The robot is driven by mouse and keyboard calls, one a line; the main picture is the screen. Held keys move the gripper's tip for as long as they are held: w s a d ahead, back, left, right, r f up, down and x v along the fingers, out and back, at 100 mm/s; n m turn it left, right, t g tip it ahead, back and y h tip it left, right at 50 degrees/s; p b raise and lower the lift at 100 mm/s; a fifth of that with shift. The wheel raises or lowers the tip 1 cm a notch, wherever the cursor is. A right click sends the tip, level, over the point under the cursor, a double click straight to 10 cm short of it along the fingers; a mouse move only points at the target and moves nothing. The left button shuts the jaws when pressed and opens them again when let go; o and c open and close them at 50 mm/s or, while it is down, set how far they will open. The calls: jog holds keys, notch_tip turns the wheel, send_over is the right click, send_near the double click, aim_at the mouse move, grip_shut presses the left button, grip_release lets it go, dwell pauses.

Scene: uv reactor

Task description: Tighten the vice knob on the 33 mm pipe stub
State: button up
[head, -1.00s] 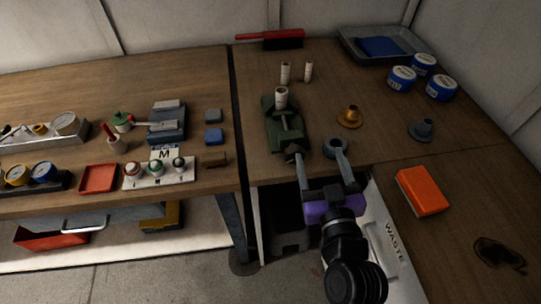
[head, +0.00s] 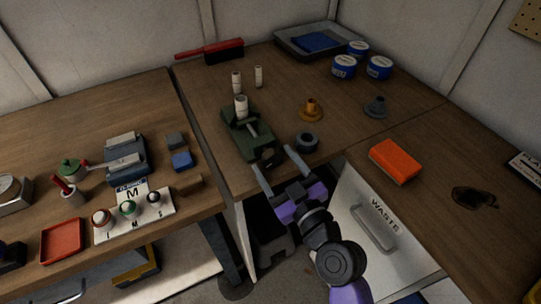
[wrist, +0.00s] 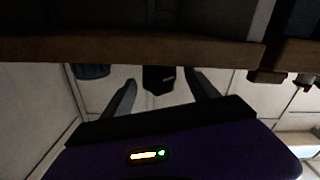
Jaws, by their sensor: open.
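The green vice (head: 246,130) stands near the front edge of the middle table. A white pipe stub (head: 241,106) stands upright in it. The dark knob end (head: 269,157) of the vice faces the table's front edge. My gripper (head: 279,170) is open and empty, just in front of that end, with one finger to each side and a visible gap. In the wrist view my gripper (wrist: 162,95) shows both fingers apart. A dark block-like part (wrist: 159,79) shows between them; I cannot tell whether it is the knob.
A dark ring (head: 307,143) lies close to my right finger. A brass flange (head: 311,110) and two more white stubs (head: 236,83) stand behind. An orange block (head: 395,161) is at right. The table edge (wrist: 130,49) crosses the wrist view. The waste bin (head: 372,226) is below.

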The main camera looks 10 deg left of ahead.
jog(key=shift+x, duration=0.85)
jog(key=c, duration=1.4)
jog(key=shift+m, duration=0.5)
jog(key=m, duration=0.3)
jog(key=shift+m, duration=2.6)
jog(key=shift+f, duration=0.1)
